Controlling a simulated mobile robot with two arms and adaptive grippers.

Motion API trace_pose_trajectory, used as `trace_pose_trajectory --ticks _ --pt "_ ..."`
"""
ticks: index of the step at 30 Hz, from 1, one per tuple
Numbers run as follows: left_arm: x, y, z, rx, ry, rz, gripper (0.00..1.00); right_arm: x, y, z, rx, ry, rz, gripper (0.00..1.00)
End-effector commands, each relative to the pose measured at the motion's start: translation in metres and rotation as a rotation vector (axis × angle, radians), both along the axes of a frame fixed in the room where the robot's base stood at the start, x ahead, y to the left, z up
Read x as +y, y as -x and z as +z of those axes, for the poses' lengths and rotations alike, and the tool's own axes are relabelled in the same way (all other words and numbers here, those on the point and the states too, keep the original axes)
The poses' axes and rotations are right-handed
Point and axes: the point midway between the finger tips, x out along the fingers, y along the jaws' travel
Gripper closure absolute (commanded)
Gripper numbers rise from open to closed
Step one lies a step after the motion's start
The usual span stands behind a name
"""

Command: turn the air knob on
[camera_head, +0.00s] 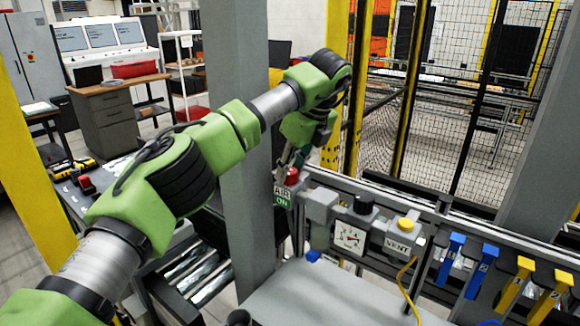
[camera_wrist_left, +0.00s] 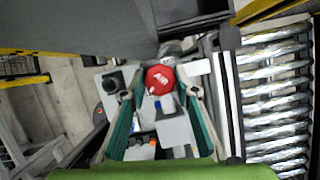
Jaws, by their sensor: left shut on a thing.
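The red air knob (camera_head: 292,176) sits on top of the rail's left end, above a small sign reading "AIR ON" (camera_head: 282,197). In the left wrist view the knob (camera_wrist_left: 159,80) is a red, many-sided cap with pale lettering, in the middle between my fingers. My left gripper (camera_head: 293,163) reaches down from above and is shut on the knob; its green-sided fingers (camera_wrist_left: 159,92) stand on either side of it. My left arm and wrist partly hide the fingers in the head view. My right gripper is not in view.
Along the rail right of the knob are a pressure gauge (camera_head: 349,238), a black knob (camera_head: 363,204) and a yellow VENT button (camera_head: 405,224). Blue handles (camera_head: 450,258) and yellow handles (camera_head: 514,284) are further right. A grey post (camera_head: 245,130) stands close behind my arm.

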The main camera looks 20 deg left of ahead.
Motion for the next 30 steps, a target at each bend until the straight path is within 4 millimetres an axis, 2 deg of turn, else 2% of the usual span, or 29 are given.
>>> trace_pose_trajectory --ticks 3,12,28,29,30 --pt "-0.001 0.0 0.003 0.0 0.0 0.069 0.93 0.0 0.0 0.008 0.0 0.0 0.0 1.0" --pt "-0.001 -0.001 0.002 -0.002 0.002 0.17 0.93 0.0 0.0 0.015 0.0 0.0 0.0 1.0" --pt "-0.001 -0.002 0.001 -0.004 0.003 0.189 0.93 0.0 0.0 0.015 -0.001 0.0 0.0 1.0" --pt "-0.002 -0.002 0.001 -0.004 0.003 0.189 0.65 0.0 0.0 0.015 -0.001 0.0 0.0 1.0" --pt "-0.001 -0.002 0.001 -0.004 0.003 0.189 0.65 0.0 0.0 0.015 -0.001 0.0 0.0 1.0"
